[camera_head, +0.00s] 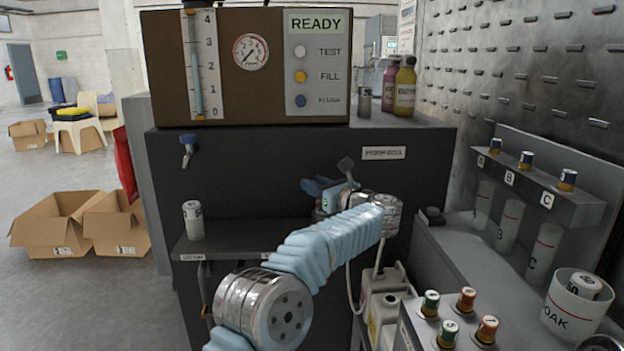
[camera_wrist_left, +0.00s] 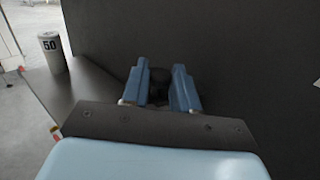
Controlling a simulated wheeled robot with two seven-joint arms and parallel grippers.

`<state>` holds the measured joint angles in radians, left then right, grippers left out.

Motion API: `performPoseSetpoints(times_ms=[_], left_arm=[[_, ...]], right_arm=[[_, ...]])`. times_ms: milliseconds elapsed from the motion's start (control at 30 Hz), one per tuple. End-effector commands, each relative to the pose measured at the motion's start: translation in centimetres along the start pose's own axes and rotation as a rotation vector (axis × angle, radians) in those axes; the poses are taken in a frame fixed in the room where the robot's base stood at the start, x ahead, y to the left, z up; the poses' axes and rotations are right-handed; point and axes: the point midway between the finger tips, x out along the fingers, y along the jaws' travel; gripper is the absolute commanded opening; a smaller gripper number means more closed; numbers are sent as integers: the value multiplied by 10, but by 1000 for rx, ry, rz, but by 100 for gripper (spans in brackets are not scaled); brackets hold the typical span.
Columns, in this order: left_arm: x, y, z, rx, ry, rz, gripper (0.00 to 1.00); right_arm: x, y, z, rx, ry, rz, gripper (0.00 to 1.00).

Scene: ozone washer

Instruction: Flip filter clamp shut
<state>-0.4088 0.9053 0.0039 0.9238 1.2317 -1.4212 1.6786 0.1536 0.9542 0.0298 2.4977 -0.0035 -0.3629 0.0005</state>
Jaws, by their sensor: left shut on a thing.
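My left gripper (camera_head: 322,188) is at the dark front of the washer cabinet, above the right end of the shelf. Its blue fingers show in the left wrist view (camera_wrist_left: 161,88), shut on a dark rounded part, which I take to be the filter clamp (camera_wrist_left: 160,84). The part lies between the fingertips, close to the dark panel. Most of the clamp is hidden by the fingers, and its angle cannot be told. A small dark grey flat piece (camera_head: 346,165) shows just above the gripper in the head view. My right gripper is not in view.
A white cylinder (camera_head: 193,220) stands on the shelf (camera_head: 228,246), left of the gripper. A blue tap (camera_head: 188,150) is above it. White containers (camera_head: 384,300) sit below my forearm. At right are a labelled rack (camera_head: 540,190) and a white SOAK cup (camera_head: 570,318).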

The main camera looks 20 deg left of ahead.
Motion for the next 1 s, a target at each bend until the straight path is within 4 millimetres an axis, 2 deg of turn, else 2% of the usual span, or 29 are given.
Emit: performPoseSetpoints(times_ms=[33,300,900,933,1000], left_arm=[[0,-1,3,1,0,27,0],[-4,-4,2,-1,-1,126,0],[-4,-4,1,-2,-4,159,0],[-4,-4,1,-2,-4,159,30],[-4,-4,2,-2,-4,159,41]], right_arm=[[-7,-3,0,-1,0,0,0],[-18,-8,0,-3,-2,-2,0],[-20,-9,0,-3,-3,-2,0],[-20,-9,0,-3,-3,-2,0],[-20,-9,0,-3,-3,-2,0]])
